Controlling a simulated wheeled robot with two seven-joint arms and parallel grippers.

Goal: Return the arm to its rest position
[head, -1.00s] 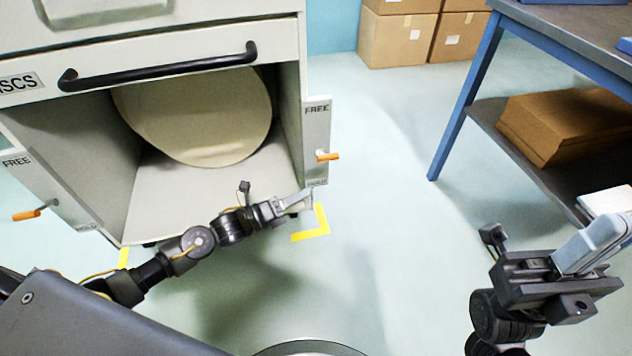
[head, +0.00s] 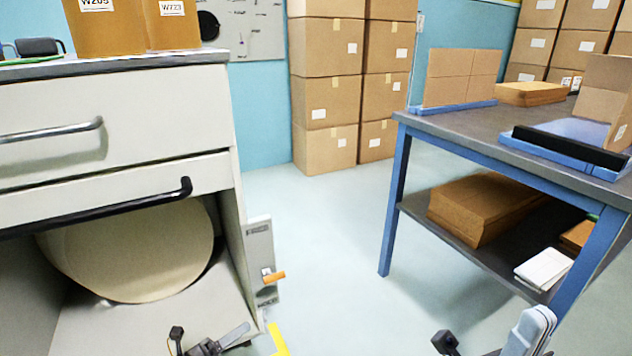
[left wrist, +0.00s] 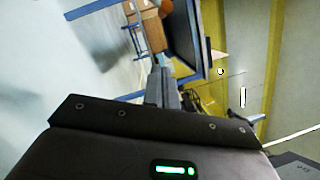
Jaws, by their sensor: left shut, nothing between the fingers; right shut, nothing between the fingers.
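My left gripper (head: 235,335) shows at the bottom edge of the head view, in front of the cabinet's lower opening, with its fingers together and empty. Its fingers also show in the left wrist view (left wrist: 162,88), pointing out over the floor with nothing between them. My right gripper (head: 530,332) is at the bottom right of the head view, shut and empty, below the blue-framed table. Most of both arms is out of the head view.
A large cream roll (head: 140,250) lies in the cabinet's (head: 232,150) open bottom bay. Stacked boxes (head: 325,95) stand behind. Floor between is clear.

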